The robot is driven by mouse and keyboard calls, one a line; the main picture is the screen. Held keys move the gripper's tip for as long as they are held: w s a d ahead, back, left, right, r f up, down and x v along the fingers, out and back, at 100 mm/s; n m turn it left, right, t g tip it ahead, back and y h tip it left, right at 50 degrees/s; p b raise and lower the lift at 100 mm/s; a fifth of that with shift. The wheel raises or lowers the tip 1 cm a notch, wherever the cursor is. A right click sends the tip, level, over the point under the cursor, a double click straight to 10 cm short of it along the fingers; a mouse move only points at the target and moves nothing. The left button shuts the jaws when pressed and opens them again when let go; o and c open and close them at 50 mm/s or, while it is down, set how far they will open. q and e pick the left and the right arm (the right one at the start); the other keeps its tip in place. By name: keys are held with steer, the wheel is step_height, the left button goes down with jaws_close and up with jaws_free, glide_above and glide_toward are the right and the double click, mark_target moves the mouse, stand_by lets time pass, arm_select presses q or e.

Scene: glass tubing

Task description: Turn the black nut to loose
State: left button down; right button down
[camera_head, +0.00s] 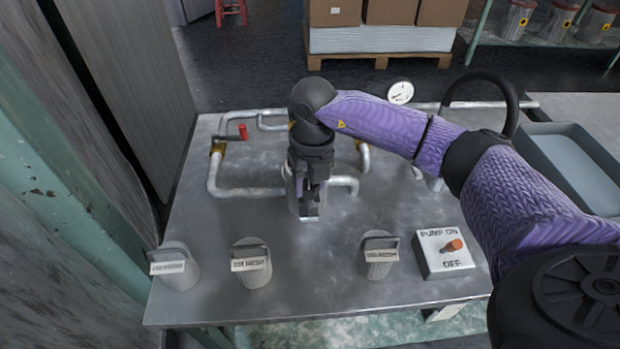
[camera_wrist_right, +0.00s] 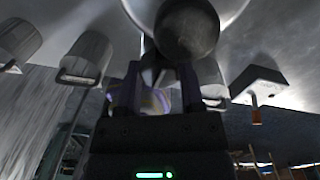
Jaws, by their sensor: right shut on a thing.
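My right gripper (camera_head: 309,196) points down at the top of a grey cylindrical housing (camera_head: 292,184) in the pipework, in the middle of the metal table. It is shut on a part at the top of the housing. The fingers and wrist hide most of that part, so I cannot make out the black nut clearly. In the right wrist view the two fingers of the gripper (camera_wrist_right: 152,92) stand on either side of a blurred, pale part (camera_wrist_right: 154,103). My left gripper is not in view.
A pump switch box (camera_head: 443,262) is at front right. Pipes (camera_head: 212,178) with a red valve handle (camera_head: 243,132) run behind. A grey tray (camera_head: 575,165) lies right.

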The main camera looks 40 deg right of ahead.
steer(key=shift+c, duration=1.1)
jaws_free()
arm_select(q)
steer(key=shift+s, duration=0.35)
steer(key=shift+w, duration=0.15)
